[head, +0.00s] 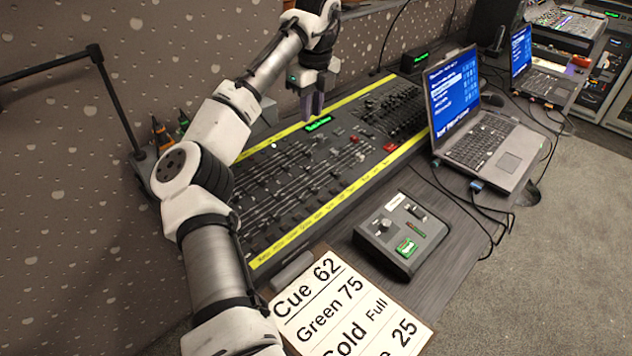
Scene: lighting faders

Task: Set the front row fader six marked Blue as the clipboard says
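The lighting console (262,196) is a black desk with rows of sliders and yellow label strips. The writing on its front yellow strip (318,213) is too small to read, so I cannot pick out fader six, Blue. The clipboard (350,312) lies in front of the console; its sheet reads "Cue 62", "Green 75", "old Full" with the first letter partly cut, and a last line ending "e 25". My gripper (312,108) points down above the console's back part, apart from the faders. Its fingers look close together, but any gap is unclear.
A small control box (402,236) with a green display stands right of the clipboard. An open laptop (478,130) is beyond it, with cables along the desk edge. A black lamp arm (115,100) rises at left. My arm covers the console's left end.

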